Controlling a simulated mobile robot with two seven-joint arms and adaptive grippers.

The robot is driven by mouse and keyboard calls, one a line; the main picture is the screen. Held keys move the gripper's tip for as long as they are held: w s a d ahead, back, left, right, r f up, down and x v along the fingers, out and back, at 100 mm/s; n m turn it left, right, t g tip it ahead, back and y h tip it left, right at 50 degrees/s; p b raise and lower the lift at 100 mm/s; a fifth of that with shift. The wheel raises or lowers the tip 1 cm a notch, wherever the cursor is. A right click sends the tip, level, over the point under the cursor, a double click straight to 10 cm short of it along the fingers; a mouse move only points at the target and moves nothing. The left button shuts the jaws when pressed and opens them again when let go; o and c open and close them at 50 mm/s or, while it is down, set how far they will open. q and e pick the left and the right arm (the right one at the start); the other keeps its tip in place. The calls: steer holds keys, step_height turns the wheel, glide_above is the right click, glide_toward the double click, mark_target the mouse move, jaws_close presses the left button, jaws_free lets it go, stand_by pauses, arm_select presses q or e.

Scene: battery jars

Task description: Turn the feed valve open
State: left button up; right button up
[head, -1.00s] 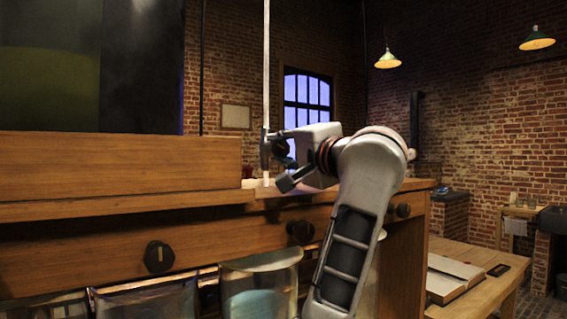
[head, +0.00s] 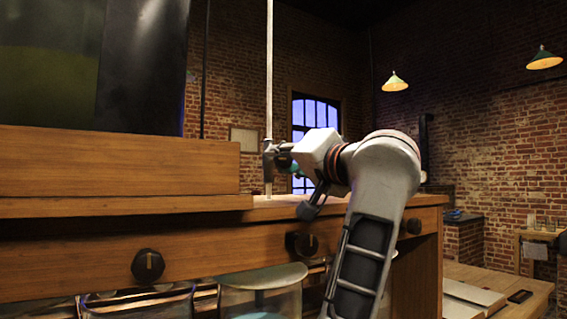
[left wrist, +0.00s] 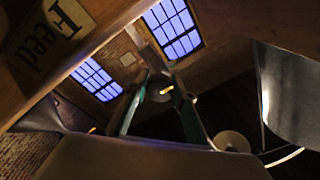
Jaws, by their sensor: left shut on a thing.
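A thin pale vertical pipe (head: 269,90) rises from the wooden cabinet top in the head view. A dark fitting (head: 268,160), which looks like the feed valve, sits low on it. My left gripper (head: 281,158) reaches it from the right and is shut on it. In the left wrist view the two teal-edged fingers (left wrist: 162,100) close around a small dark round part of the valve (left wrist: 163,88) with a bright spot. A label reading "Feed" (left wrist: 50,40) shows at the upper left there. The valve's exact angle is unclear. My right gripper is out of view.
The cabinet front (head: 215,245) carries black knobs, one at the left (head: 148,266) and one in the middle (head: 302,243). Glass jars (head: 262,292) stand below it. A wooden step (head: 110,160) and dark panels stand at the left. A table (head: 500,280) holds a book at the right.

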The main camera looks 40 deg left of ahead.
arm_select(q)
steer(key=shift+f, duration=0.1)
steer(key=o, duration=1.1)
steer(key=shift+v, duration=3.75)
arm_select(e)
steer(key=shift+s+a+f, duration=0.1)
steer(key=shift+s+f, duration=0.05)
